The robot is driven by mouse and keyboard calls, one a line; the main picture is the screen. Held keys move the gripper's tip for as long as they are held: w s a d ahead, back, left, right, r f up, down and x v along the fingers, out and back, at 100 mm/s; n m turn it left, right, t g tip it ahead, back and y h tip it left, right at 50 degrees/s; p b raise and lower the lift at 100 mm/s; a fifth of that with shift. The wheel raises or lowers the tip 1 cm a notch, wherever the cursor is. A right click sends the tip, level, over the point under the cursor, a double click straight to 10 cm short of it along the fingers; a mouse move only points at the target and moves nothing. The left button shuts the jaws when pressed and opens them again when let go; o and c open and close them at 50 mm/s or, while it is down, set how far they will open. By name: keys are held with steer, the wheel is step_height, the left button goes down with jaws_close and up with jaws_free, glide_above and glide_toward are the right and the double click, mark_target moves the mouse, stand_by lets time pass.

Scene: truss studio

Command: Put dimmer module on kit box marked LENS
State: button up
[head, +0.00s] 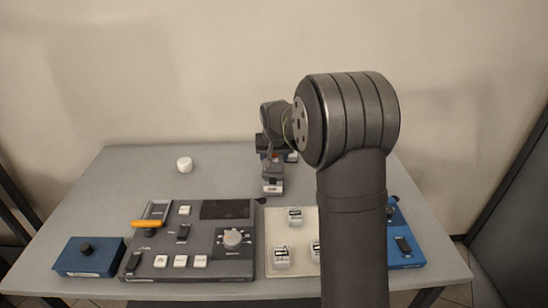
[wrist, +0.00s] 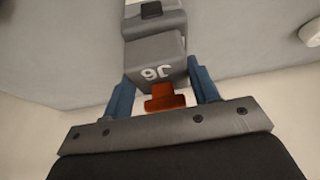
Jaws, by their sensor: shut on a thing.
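My gripper (wrist: 162,92) is shut on a grey block (wrist: 158,62) with pale markings and an orange-red tab (wrist: 165,98); it appears to be the dimmer module. In the wrist view the blue fingers stand on both sides of it. In the head view my gripper (head: 276,156) is over the back middle of the table, partly hidden by my arm. A grey piece with a white label (head: 272,188) sits just in front of and below the gripper; its label is too small to read. I cannot tell whether the block touches it. No LENS marking is legible.
A grey control panel (head: 226,266) with switches and a knob fills the front left. A beige tray (head: 298,270) holds white modules. Blue boxes stand at far left (head: 88,258) and right (head: 408,258). A white cylinder (head: 184,164) stands back left, with clear table around it.

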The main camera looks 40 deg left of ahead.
steer(key=shift+f, duration=0.1)
steer(key=o, duration=1.2)
steer(key=shift+f, duration=0.1)
steer(key=shift+s+r, duration=0.1)
steer(key=shift+r, duration=0.45)
steer(key=v, duration=1.1)
steer(key=shift+d+r, duration=0.1)
steer(key=shift+d, duration=0.05)
